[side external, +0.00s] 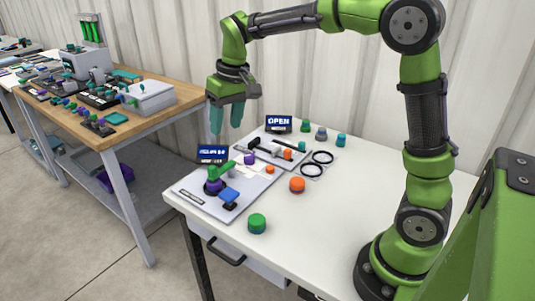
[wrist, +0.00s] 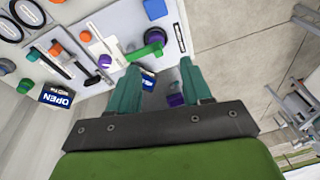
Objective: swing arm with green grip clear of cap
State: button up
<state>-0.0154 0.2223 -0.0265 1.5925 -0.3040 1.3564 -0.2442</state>
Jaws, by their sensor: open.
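The swing arm with its green grip (side external: 222,170) is on the grey panel at the front left of the white table. Its left end stands over or right beside the purple cap (side external: 213,186); I cannot tell the exact overlap. In the wrist view the green grip (wrist: 144,51) lies just ahead of my fingertips, with the purple cap (wrist: 155,36) partly behind it. My gripper (side external: 227,122) is open and empty, fingers down, in the air above and behind the panel. In the wrist view its teal fingers (wrist: 160,66) are spread apart, touching nothing.
A blue block (side external: 229,194) is beside the cap on the panel. A blue sign (side external: 212,153) stands at the panel's back edge, near below my gripper. An OPEN sign (side external: 279,123) stands farther back. Loose orange (side external: 297,184) and green (side external: 257,223) pieces lie on the table.

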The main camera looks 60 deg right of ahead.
jog(key=n+g, duration=0.1)
jog(key=g, duration=0.1)
send_over(212, 167)
notch_tip(212, 167, down, 2)
jog(key=shift+r+n, duration=0.5)
jog(key=shift+r, duration=0.35)
jog(key=shift+h, duration=0.4)
notch_tip(212, 167, down, 16)
jog(key=shift+w+r, duration=0.1)
jog(key=shift+c, duration=0.2)
grip_shut()
